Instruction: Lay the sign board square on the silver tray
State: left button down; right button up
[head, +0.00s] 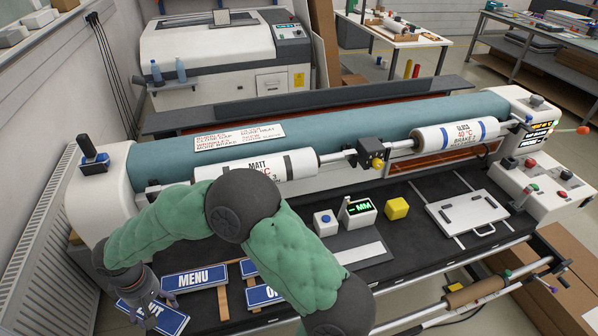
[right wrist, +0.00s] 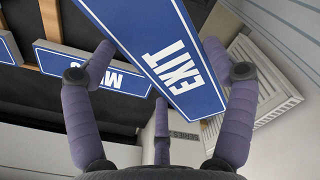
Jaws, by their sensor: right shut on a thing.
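The blue EXIT sign board (head: 172,322) is at the lower left of the head view, partly covered by my right gripper (head: 163,299). In the right wrist view the EXIT board (right wrist: 178,72) lies tilted between my purple fingers, which are shut on it. A flat, light silver tray (head: 467,214) with dark handle-like fittings lies on the black bench at the right, well away from the gripper. My left gripper is in neither view.
A blue MENU sign (head: 195,279) and another blue sign (head: 262,296), partly behind my arm, lie by wooden slats. A yellow cube (head: 397,208), a small display (head: 358,209) and a grey plate (head: 365,254) stand between the signs and tray. The roller machine (head: 340,125) runs behind.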

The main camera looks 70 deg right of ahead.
aim_at(469, 211)
jog(key=k+l+z, duration=0.1)
jog(key=k+l, duration=0.3)
jog(key=k, duration=0.15)
jog(key=k+l+z, duration=0.1)
jog(key=k+l, duration=0.3)
jog(key=k, duration=0.15)
jog(key=k+l, duration=0.15)
jog(key=l, duration=0.2)
jog(key=k+l+z, duration=0.1)
jog(key=l, duration=0.3)
jog(key=k+l+z, duration=0.1)
jog(key=l, duration=0.25)
jog(key=k+l, duration=0.25)
jog(key=l, duration=0.15)
jog(key=k+l+z, duration=0.1)
jog(key=l, duration=0.3)
jog(key=i+l, duration=0.1)
jog(key=l, duration=0.25)
jog(key=l+z, duration=0.1)
jog(key=l, duration=0.25)
jog(key=i, duration=0.05)
